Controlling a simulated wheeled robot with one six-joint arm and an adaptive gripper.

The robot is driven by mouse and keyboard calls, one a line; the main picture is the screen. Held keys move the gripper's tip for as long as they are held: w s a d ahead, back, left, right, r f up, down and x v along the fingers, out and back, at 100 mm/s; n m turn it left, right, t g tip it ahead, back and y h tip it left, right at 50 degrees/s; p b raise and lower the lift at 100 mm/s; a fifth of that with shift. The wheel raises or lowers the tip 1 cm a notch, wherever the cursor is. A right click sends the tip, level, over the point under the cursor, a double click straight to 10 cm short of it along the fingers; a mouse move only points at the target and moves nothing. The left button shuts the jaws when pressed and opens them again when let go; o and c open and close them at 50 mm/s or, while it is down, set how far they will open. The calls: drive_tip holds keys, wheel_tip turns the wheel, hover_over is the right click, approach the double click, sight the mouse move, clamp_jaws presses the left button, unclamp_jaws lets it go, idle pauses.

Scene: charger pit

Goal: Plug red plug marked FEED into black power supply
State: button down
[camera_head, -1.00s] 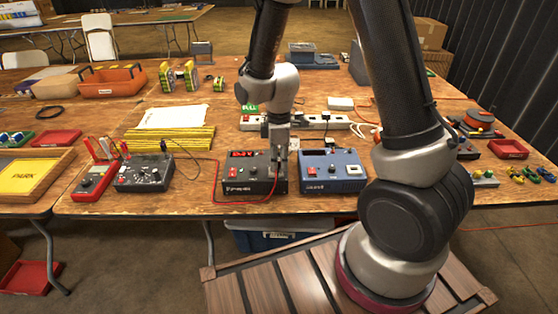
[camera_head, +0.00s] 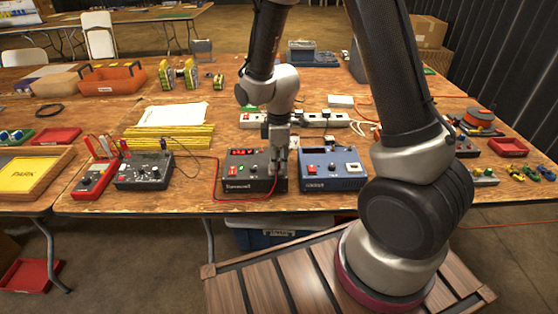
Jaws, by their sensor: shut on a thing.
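The black power supply (camera_head: 240,187) stands near the front edge of the table, with a red display and a red switch on its top. My gripper (camera_head: 278,170) is over its right side, pointing down, with the fingertips low at the panel. A red cable (camera_head: 217,188) loops along the supply's left and front and rises to the fingertips. The gripper is shut on the red plug at that cable's end. The fingers hide the plug and its FEED mark. I cannot tell whether it touches or enters a socket.
A blue power supply (camera_head: 333,183) stands close on the right. A grey-black meter box (camera_head: 143,172) and a red meter (camera_head: 92,180) with leads stand left. A white power strip (camera_head: 312,119) lies behind. My arm covers the table's right middle.

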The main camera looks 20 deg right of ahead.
drive_tip(key=shift+f, duration=0.15)
idle(0.3)
drive_tip(key=c, duration=1.3)
unclamp_jaws()
drive_tip(key=shift+o, duration=0.2)
drive_tip(key=o, duration=0.3)
drive_tip(key=shift+r, duration=3.8)
